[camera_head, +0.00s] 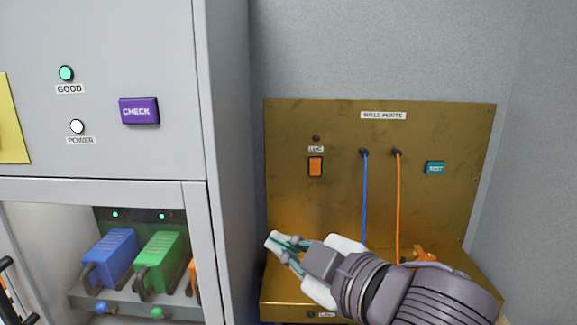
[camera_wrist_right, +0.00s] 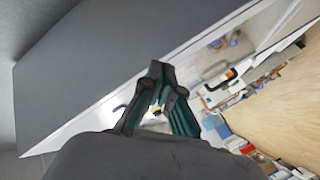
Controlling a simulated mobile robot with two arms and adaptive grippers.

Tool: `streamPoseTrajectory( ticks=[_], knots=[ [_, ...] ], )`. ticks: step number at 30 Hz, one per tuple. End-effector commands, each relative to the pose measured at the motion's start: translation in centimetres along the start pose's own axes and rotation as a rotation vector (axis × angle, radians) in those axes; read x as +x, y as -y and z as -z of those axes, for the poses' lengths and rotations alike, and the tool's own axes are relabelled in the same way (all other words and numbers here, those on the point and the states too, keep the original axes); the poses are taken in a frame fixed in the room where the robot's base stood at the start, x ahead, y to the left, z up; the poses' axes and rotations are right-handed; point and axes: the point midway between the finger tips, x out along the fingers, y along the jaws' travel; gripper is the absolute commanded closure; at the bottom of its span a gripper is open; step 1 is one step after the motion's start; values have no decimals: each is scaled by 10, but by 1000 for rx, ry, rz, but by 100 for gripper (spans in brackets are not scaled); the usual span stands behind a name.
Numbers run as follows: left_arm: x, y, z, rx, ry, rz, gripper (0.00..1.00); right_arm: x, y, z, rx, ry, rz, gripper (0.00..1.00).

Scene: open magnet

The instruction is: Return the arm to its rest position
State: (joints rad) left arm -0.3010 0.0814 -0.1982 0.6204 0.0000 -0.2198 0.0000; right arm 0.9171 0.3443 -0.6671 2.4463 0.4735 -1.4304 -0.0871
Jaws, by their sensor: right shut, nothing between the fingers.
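My right gripper (camera_head: 274,247) comes in from the lower right of the head view, in front of the brass panel (camera_head: 450,210) labelled for wall ports. Its fingers point left, toward the side of the grey cabinet (camera_head: 228,160). It is shut and empty. In the right wrist view its fingertips (camera_wrist_right: 160,80) meet, with nothing between them. My left gripper is not in view.
Blue (camera_head: 365,200) and orange (camera_head: 399,205) cables hang from the panel's ports behind my right arm. The panel also has an orange switch (camera_head: 315,166) and a teal button (camera_head: 435,168). The cabinet holds blue (camera_head: 110,255) and green (camera_head: 158,260) modules, below a purple CHECK button (camera_head: 139,111).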

Motion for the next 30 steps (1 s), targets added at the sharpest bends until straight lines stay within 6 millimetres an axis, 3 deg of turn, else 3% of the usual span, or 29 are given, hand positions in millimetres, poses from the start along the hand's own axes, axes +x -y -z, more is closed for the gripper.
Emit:
streamPoseTrajectory(
  ticks=[1,8,11,15,21,30],
  knots=[
    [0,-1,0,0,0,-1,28,4,11,-27,91,45,13,100],
    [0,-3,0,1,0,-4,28,-1,61,-148,440,296,9,100],
    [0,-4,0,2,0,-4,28,-17,94,-203,577,435,3,100],
    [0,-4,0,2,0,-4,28,-55,148,-273,743,653,-7,100],
    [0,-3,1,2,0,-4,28,-114,208,-332,874,899,-21,100],
    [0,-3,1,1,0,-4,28,-189,269,-372,966,1158,-27,100]
  ],
)
